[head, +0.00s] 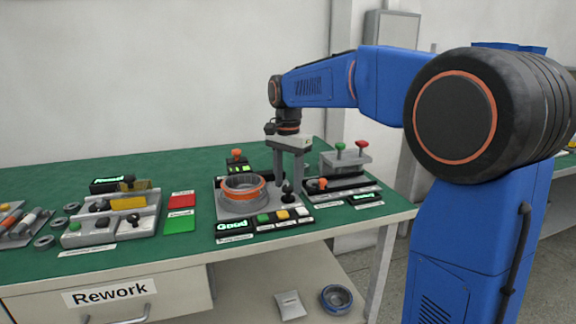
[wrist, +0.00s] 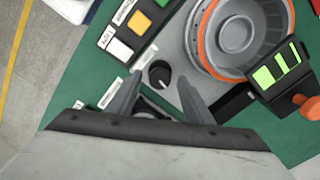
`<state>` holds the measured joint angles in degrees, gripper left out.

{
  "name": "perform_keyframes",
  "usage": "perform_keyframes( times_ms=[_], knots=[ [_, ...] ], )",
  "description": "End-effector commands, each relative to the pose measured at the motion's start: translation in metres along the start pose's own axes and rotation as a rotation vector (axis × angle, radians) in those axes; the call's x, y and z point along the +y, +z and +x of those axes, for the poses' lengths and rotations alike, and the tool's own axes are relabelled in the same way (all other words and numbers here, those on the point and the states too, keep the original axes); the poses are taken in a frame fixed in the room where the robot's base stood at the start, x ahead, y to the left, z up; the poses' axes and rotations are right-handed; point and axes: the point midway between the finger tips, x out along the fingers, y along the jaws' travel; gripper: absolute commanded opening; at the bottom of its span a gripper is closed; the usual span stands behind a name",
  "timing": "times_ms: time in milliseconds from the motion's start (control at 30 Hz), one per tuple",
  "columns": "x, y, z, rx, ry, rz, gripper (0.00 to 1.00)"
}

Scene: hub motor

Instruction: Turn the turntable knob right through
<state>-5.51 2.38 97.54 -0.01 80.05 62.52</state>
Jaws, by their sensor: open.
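The black turntable knob (head: 287,188) stands at the right front of a grey fixture plate (head: 264,208). It also shows in the wrist view (wrist: 159,73). A round grey hub motor part with an orange ring (head: 242,189) sits on the turntable to the left of the knob. My gripper (head: 289,179) points down over the knob. In the wrist view my gripper (wrist: 159,78) is open, with one finger on each side of the knob and gaps visible. Whether the fingertips reach below the knob's top is unclear.
A panel with coloured buttons and a green "Good" display (head: 232,226) lies in front of the fixture. A grey fixture with green and red knobs (head: 345,160) stands close on the right. Red and green cards (head: 180,210) lie left.

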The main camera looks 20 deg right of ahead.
Motion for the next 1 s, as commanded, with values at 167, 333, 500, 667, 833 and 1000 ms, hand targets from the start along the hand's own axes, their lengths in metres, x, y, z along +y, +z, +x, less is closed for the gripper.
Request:
perform_keyframes(
  times_ms=[167,333,500,667,833,1000],
  knots=[
    [-0.001,0.000,-0.021,0.001,-0.003,0.000,0.46],
    [-0.001,0.000,-0.054,0.002,-0.004,0.000,0.46],
    [-0.001,0.000,-0.088,0.002,-0.003,0.000,0.46],
    [-0.001,-0.001,-0.120,0.002,-0.003,0.000,0.46],
    [-0.001,-0.001,-0.148,0.001,-0.003,0.000,0.46],
    [0.000,0.000,-0.165,0.001,-0.001,0.000,0.46]
  ],
)
